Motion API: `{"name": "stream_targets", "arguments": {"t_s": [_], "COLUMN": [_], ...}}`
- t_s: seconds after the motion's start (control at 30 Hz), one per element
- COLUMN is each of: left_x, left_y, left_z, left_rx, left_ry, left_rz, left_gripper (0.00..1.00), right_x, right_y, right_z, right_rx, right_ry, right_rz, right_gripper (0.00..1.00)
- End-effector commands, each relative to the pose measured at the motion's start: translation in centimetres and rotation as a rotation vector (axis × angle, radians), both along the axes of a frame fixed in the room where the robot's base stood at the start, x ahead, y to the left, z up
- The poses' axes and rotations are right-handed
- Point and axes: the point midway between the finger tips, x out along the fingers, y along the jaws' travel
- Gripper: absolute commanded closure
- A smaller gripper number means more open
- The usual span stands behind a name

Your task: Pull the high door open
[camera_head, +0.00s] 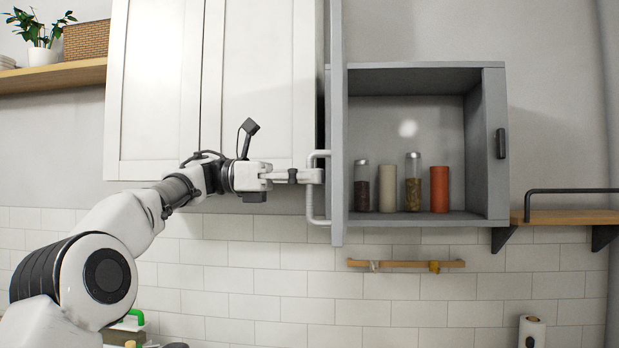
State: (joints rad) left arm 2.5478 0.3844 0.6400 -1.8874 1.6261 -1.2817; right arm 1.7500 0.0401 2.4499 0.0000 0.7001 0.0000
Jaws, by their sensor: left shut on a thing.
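The high door (337,115) is a grey panel seen nearly edge-on at the left side of a grey wall cabinet (425,218). It stands swung open, so the cabinet's inside shows. A pale bar handle (312,215) sticks out from the door's left face. My left gripper (313,176) comes in from the left and is shut on this handle. Inside the cabinet stand several containers: a dark-filled jar (362,190), a beige one (388,190), a clear jar with greenish contents (413,185) and an orange-red one (439,190). My right gripper is not in view.
A white cabinet (255,90) hangs left, behind my left arm. A wooden hook rail (405,264) is below the grey cabinet. A wooden shelf with a black rail (570,216) is at right. A plant (40,40) stands on the left shelf.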

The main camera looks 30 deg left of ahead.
Motion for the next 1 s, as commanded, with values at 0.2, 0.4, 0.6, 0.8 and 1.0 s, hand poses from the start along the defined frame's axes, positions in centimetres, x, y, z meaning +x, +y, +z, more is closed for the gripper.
{"name": "stream_targets", "arguments": {"t_s": [0.2,0.4,0.6,0.8,1.0], "left_x": [0.0,0.0,-0.3,-1.3,-1.9], "left_y": [0.0,0.0,1.1,5.3,7.1], "left_z": [0.2,0.2,0.2,0.1,0.1], "left_rx": [-0.001,-0.002,-0.003,-0.003,-0.001], "left_ry": [-0.002,-0.004,-0.004,-0.005,-0.004], "left_rz": [0.001,0.001,0.002,0.004,0.002], "left_gripper": [0.61,0.61,0.61,0.61,0.61], "right_x": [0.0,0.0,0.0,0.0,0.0], "right_y": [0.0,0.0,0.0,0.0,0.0], "right_z": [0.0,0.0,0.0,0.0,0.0], "right_rx": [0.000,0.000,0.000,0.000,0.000], "right_ry": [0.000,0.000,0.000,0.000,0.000], "right_rz": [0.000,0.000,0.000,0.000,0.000], "right_gripper": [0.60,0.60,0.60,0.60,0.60]}}
